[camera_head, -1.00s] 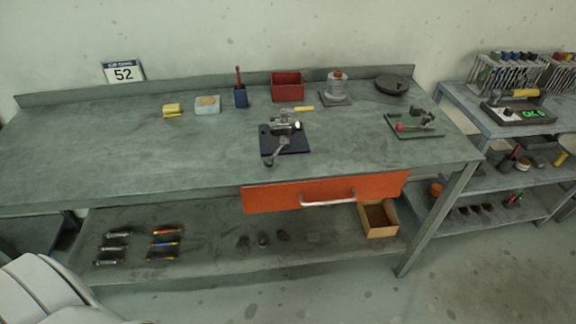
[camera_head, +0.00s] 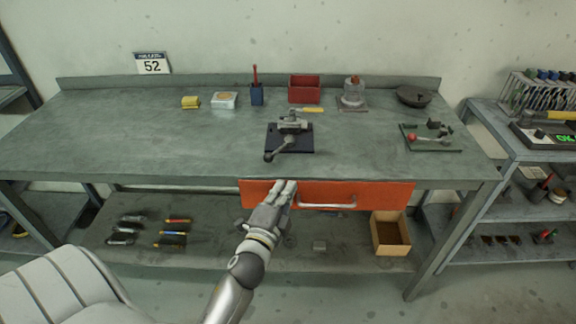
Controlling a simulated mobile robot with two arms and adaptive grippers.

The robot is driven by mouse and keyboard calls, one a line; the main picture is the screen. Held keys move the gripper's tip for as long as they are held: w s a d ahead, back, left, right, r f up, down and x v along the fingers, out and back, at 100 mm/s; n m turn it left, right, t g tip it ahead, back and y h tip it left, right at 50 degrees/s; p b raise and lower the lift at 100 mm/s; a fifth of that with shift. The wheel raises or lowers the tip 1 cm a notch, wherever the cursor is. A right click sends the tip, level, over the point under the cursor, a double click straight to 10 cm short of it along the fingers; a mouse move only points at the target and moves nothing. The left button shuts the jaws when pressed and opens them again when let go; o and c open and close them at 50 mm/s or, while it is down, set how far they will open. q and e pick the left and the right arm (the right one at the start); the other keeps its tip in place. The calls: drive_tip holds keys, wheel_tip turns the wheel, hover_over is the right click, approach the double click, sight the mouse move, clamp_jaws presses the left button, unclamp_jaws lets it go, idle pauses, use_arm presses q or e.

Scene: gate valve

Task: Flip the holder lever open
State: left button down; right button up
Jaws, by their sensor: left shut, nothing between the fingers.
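The holder is a dark base plate (camera_head: 300,147) on the workbench with a metal valve body (camera_head: 290,124) on it. Its lever (camera_head: 279,149) slants down toward the front left and ends in a dark knob. My left gripper (camera_head: 288,186) is shut and empty. It shows in front of the orange drawer, below the lever in the picture and apart from it. The arm comes up from the bottom of the view. My right gripper is not in view.
An orange drawer (camera_head: 385,193) with a metal handle (camera_head: 328,206) sits under the bench's front edge. A green plate (camera_head: 431,146) with a red-knobbed clamp lies at right. A red bin (camera_head: 304,88) stands at the back. The bench's left half (camera_head: 130,140) is mostly clear.

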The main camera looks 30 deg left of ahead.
sight(280, 148)
use_arm(q)
drive_tip(key=shift+a+r, duration=0.1)
drive_tip(key=shift+r, duration=0.5)
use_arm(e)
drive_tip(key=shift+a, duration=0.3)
use_arm(q)
drive_tip(key=x, duration=0.3)
drive_tip(key=p+x, duration=0.1)
drive_tip(key=x, duration=0.2)
drive_tip(key=p+x, duration=0.1)
drive_tip(key=x, duration=0.3)
drive_tip(key=shift+w+r, duration=0.1)
drive_tip(key=shift+r, duration=0.15)
drive_tip(key=s+a, duration=0.1)
drive_tip(key=s+a+f, duration=0.1)
drive_tip(key=a, duration=0.1)
drive_tip(key=shift+s+p, duration=0.1)
drive_tip(key=shift+p, duration=0.3)
drive_tip(key=shift+s+a, duration=0.2)
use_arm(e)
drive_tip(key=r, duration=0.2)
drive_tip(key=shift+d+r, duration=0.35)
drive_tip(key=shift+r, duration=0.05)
use_arm(q)
drive_tip(key=shift+w, duration=0.1)
